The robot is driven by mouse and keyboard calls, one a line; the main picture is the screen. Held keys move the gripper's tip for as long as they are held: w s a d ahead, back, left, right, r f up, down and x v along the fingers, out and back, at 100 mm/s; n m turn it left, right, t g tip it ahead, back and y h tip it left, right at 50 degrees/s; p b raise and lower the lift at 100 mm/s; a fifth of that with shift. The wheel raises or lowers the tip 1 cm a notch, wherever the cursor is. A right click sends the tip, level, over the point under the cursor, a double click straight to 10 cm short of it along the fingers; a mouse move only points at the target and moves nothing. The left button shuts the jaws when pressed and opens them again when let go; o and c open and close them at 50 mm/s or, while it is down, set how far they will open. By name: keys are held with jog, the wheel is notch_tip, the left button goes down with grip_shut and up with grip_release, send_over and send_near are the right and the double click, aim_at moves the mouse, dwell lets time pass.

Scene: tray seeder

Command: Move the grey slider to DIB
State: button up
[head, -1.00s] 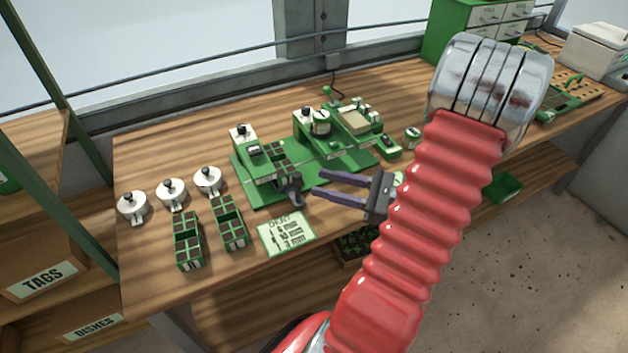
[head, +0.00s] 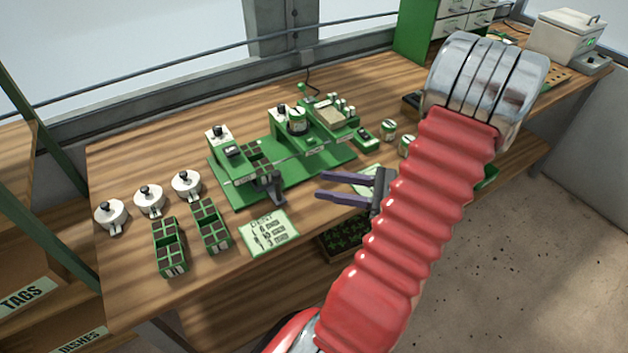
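The green tray seeder (head: 312,178) stands on the wooden bench, with upright green housings along its back. A dark grey handle-like part (head: 269,186) juts from its front edge; it looks like the grey slider. Any DIB mark is too small to read. My gripper (head: 321,186) has two purple fingers pointing left, spread apart with nothing between them. It is to the right of the grey part, apart from it, and appears over the bench's front side.
An instruction card (head: 268,232) lies in front of the seeder. Two green cell trays (head: 170,258) and several white lidded pots (head: 150,201) stand to the left. Small tins (head: 389,129) stand at the right. A shelf with plants (head: 343,240) is below the bench.

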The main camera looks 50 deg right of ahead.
jog(key=w+a+r+n+g+h, duration=0.1)
jog(key=w+a+r+n+g, duration=0.1)
jog(key=a+n+g, duration=0.9)
jog(key=w+a+r+n+g+h, duration=0.15)
jog(key=a+n+g, duration=0.25)
jog(key=a+n, duration=0.75)
jog(key=w+a+r+n+t+h, duration=0.1)
jog(key=a+r+n+t+h, duration=0.3)
jog(key=a+r+n, duration=0.3)
jog(key=shift+w+a+r+n+h, duration=0.35)
jog(key=shift+a+n+h, duration=0.25)
jog(key=shift+a, duration=0.2)
jog(key=shift+c, duration=0.9)
jog(key=shift+s+d, duration=0.1)
